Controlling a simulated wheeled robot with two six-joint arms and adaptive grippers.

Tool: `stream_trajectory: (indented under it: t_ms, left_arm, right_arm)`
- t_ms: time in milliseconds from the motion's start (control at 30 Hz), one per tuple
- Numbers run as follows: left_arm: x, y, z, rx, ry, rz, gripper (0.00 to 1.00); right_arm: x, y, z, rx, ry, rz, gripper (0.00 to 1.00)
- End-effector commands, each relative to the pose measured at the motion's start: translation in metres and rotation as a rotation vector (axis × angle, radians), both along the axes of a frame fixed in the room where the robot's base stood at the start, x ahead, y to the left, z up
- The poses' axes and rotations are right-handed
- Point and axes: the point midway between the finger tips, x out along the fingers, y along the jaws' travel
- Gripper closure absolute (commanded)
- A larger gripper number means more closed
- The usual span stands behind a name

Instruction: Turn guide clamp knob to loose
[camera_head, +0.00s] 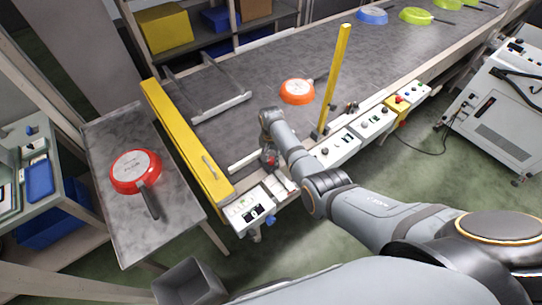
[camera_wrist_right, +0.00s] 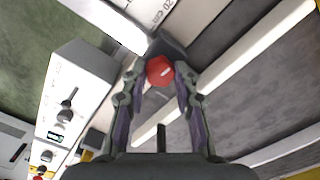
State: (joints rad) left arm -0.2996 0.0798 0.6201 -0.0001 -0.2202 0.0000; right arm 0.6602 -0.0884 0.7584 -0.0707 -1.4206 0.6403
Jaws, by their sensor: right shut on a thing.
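The guide clamp knob (camera_wrist_right: 160,69) is a small round red knob on a dark mount, seen between my right fingertips in the right wrist view. In the head view a bit of red shows at the conveyor's near edge, mostly hidden by my wrist. My right gripper (camera_wrist_right: 159,80) is shut on the knob, one finger on each side of it. In the head view my right gripper (camera_head: 270,160) points down at the near rail. The knob's setting cannot be read. My left gripper is not in view.
White guide rails (camera_head: 222,106) lie on the grey belt. A control box (camera_head: 250,210) sits close beside the knob, and a yellow post (camera_head: 337,80) stands to the right. An orange pan (camera_head: 297,91) is on the belt; a red pan (camera_head: 135,171) lies on the left side table.

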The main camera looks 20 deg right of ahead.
Motion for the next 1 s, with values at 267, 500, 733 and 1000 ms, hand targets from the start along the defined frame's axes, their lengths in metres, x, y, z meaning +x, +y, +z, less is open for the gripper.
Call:
stream_trajectory:
  t_ms: [267, 500, 733, 1000]
  left_arm:
    - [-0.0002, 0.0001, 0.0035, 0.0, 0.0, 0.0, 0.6]
    - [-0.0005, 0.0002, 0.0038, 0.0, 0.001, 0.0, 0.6]
    - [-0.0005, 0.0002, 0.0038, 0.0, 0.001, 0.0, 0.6]
    - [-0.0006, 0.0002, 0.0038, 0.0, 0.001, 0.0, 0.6]
  right_arm:
    - [-0.0005, 0.0002, -0.0002, 0.001, 0.001, 0.081, 1.0]
    - [-0.0005, 0.0001, -0.0007, 0.001, 0.001, 0.097, 1.0]
    - [-0.0006, 0.0002, -0.0008, 0.001, 0.002, 0.097, 1.0]
    - [-0.0004, 0.0001, -0.0005, 0.001, 0.001, 0.096, 0.48]
